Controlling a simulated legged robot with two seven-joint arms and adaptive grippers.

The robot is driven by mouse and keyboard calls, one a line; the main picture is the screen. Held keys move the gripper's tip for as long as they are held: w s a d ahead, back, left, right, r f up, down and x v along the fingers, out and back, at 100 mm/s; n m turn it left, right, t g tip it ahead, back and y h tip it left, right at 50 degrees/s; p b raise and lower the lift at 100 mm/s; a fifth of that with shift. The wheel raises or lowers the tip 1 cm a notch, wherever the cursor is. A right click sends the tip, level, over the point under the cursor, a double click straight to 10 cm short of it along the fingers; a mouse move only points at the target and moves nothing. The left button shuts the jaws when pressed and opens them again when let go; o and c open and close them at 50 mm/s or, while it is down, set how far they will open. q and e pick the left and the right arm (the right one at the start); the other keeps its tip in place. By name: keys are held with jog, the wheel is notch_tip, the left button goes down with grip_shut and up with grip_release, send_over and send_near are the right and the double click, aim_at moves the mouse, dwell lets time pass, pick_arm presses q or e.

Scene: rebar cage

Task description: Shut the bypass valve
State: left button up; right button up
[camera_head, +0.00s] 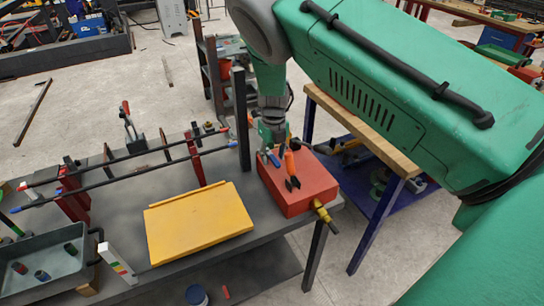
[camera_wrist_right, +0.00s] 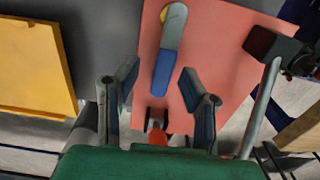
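A red box (camera_head: 305,182) sits at the right end of the grey table, and its red face fills the middle of the right wrist view (camera_wrist_right: 215,50). A blue lever handle (camera_wrist_right: 166,62) with a yellowish end lies over this face. My right gripper (camera_head: 272,147) is above the red box. In the wrist view my right gripper (camera_wrist_right: 160,75) has its fingers apart, one on each side of the blue handle, with visible gaps. A yellow fitting (camera_head: 323,214) sticks out of the box's front side. My left gripper is not in view.
An orange-handled tool (camera_head: 290,166) stands at the box beside my gripper. A dark post (camera_head: 240,120) rises left of it. A yellow panel (camera_head: 197,222), bars on stands (camera_head: 140,165) and a grey tray (camera_head: 45,268) occupy the table. A wood-topped bench (camera_head: 362,130) stands behind.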

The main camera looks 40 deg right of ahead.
aim_at(273, 159)
notch_tip(273, 159, up, 11)
jog(key=shift+w, duration=0.2)
jog(key=shift+r, duration=0.1)
dwell(0.4)
